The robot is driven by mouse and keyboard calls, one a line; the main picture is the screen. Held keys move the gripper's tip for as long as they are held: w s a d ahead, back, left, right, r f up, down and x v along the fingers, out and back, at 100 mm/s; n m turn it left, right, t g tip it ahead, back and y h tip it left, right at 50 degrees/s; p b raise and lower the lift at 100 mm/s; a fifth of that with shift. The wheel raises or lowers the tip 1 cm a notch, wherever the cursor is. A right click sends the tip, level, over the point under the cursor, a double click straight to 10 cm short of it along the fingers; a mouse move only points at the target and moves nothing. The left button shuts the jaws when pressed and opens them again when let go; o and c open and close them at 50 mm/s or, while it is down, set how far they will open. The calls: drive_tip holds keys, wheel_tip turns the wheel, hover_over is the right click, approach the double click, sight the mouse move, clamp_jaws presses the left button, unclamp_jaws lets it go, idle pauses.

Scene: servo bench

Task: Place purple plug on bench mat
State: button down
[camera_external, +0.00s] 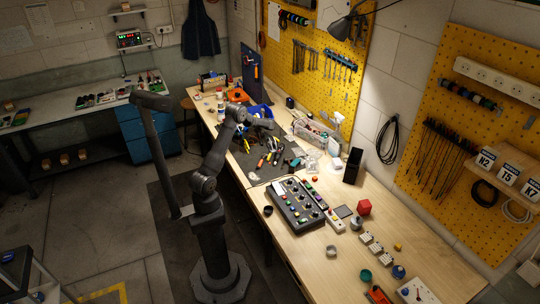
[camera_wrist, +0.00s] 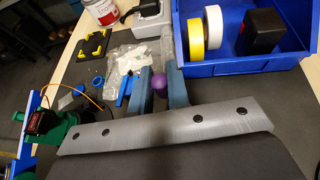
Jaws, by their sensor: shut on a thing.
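The purple plug (camera_wrist: 159,84) shows in the wrist view as a small rounded purple piece between the two blue-grey fingers of my gripper (camera_wrist: 163,88). My gripper is shut on it. The fingers hide part of the plug. In the external view my gripper (camera_external: 263,123) is over the far part of the bench, by the dark bench mat (camera_external: 246,165). The plug cannot be made out there. The mat lies flat on the wooden bench with several tools on it.
A blue bin (camera_wrist: 250,58) holds a yellow tape roll (camera_wrist: 195,38), a white one (camera_wrist: 214,27) and a black and red box (camera_wrist: 262,30). Clear bags (camera_wrist: 125,60) and a green and red tool (camera_wrist: 42,125) lie left. A control box (camera_external: 297,205) stands nearer on the bench.

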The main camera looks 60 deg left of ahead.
drive_tip(key=shift+f, duration=2)
drive_tip(key=shift+f, duration=0.1)
drive_tip(key=c, duration=1.4)
unclamp_jaws()
drive_tip(key=shift+d+r, duration=0.25)
drive_tip(key=shift+d, duration=0.05)
drive_tip(key=v, duration=1.1)
drive_tip(key=shift+w+d, duration=0.1)
drive_tip(key=shift+d, duration=0.05)
